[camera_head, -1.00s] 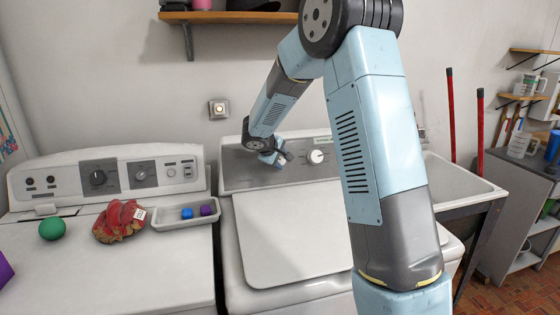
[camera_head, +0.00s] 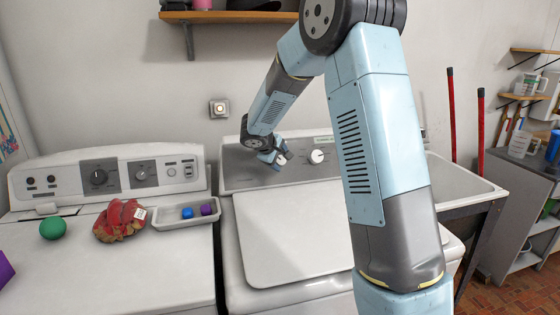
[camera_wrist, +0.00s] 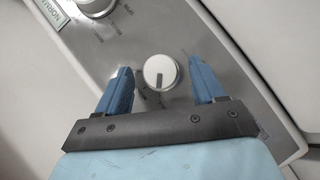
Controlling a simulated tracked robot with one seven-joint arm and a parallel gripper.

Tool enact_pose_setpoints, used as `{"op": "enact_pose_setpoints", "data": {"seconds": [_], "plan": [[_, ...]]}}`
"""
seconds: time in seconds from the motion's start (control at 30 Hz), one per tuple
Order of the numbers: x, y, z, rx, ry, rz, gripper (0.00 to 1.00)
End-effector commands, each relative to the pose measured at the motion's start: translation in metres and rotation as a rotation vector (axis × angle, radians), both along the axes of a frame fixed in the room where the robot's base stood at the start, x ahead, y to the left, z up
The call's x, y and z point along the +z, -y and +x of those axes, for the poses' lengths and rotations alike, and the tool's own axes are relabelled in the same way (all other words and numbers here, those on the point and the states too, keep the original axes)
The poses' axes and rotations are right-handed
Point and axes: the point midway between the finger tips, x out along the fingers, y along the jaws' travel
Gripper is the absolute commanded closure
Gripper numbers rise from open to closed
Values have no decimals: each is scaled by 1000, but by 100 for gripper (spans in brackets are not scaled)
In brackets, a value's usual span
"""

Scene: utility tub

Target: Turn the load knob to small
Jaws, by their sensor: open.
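In the wrist view a small round white knob (camera_wrist: 154,66) with a dark pointer line sits on the grey control panel (camera_wrist: 205,30). Its pointer faces down towards my gripper's palm. The print around it is too small to read. My gripper (camera_wrist: 161,83) is open, with one blue finger on each side of the knob and a gap on both sides. I cannot tell how far the fingertips are from the panel. In the head view my gripper (camera_head: 284,157) is at the washer's panel (camera_head: 238,170), and this knob is hidden by it.
A larger white knob (camera_head: 316,156) is right of my gripper; it also shows at the top of the wrist view (camera_wrist: 96,5), near a label reading NORMAL. The washer lid (camera_head: 290,235) is shut and clear. A tray (camera_head: 182,222) with small blocks stands left.

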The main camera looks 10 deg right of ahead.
Motion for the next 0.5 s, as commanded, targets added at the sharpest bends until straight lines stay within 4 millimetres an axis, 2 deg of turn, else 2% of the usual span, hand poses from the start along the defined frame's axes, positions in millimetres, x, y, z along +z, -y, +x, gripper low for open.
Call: {"op": "enact_pose_setpoints", "data": {"seconds": [0.5], "plan": [[67, -48, -50, 2, 2, 1, 31]]}}
